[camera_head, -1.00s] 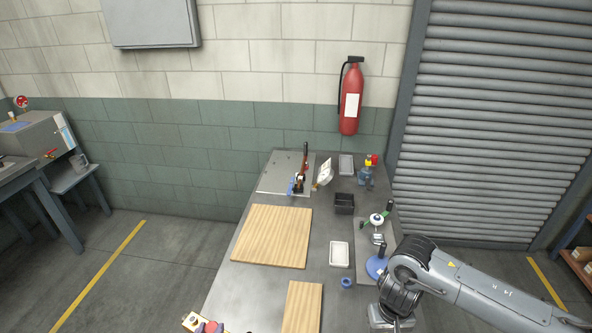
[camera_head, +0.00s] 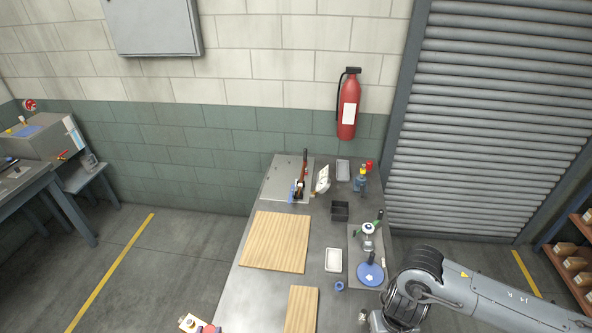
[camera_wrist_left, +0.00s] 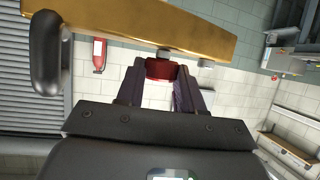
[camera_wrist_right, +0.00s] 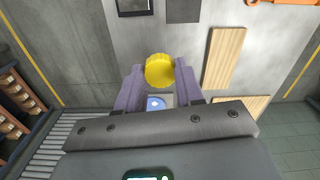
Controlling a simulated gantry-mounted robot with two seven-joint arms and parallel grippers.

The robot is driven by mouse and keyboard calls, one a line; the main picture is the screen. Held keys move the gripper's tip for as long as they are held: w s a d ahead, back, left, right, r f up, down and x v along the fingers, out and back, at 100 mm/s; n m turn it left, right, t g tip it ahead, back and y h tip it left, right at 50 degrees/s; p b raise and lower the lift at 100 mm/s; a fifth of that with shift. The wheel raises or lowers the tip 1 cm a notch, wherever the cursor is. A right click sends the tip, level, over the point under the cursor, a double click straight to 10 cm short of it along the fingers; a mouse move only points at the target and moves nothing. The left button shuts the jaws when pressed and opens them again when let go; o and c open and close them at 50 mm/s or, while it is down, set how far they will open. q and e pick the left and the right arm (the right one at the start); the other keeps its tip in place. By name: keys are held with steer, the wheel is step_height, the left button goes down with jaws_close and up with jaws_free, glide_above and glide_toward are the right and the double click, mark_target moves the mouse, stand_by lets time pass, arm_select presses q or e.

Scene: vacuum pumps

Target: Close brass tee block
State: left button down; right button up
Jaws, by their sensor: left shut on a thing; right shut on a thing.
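In the left wrist view, my left gripper (camera_wrist_left: 163,88) is shut on a dark red piece (camera_wrist_left: 161,69). A long brass-coloured bar (camera_wrist_left: 150,25), apparently the brass tee block, crosses the picture close by, with small grey stubs beside the red piece. I cannot tell whether the red piece touches the bar. In the right wrist view, my right gripper (camera_wrist_right: 160,90) is shut on a round yellow ribbed cap (camera_wrist_right: 160,70) above the table. The left gripper is not clear there.
The table holds wooden boards (camera_head: 275,242), a black bin (camera_head: 340,210), a white tray (camera_head: 333,260), a blue disc (camera_head: 370,274) and a blue bottle-like part (camera_head: 360,185). A lever fixture (camera_head: 300,190) stands at the back. A dark rounded part (camera_wrist_left: 45,50) sits beside the brass bar.

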arm_select(q)
steer(key=shift+d+r, duration=0.1)
steer(key=shift+r, duration=0.1)
arm_select(e)
steer(key=shift+r, duration=0.1)
arm_select(q)
steer(key=d+r+m+g+h, duration=0.1)
steer(key=d+r+m+h, duration=0.3)
steer(key=d, duration=0.3)
steer(key=w+d+r+m+g+h, duration=0.1)
steer(key=d+r+m+g+h, duration=0.1)
steer(key=d+r+m+h, duration=0.2)
steer(key=shift+d+r, duration=1.2)
steer(key=shift+d, duration=1)
arm_select(e)
steer(key=shift+s+a+n, duration=0.25)
steer(key=shift+s+n, duration=0.2)
steer(key=shift+n, duration=0.25)
steer(key=shift+s+d, duration=0.1)
steer(key=shift+d, duration=0.1)
steer(key=w+a+r+n, duration=0.4)
steer(key=a+r, duration=0.5)
steer(key=a, duration=0.5)
steer(key=w+a+r+n, duration=0.4)
steer(key=a+r, duration=0.4)
steer(key=a, duration=0.6)
steer(key=shift+w+r, duration=0.4)
steer(key=shift+w, duration=0.3)
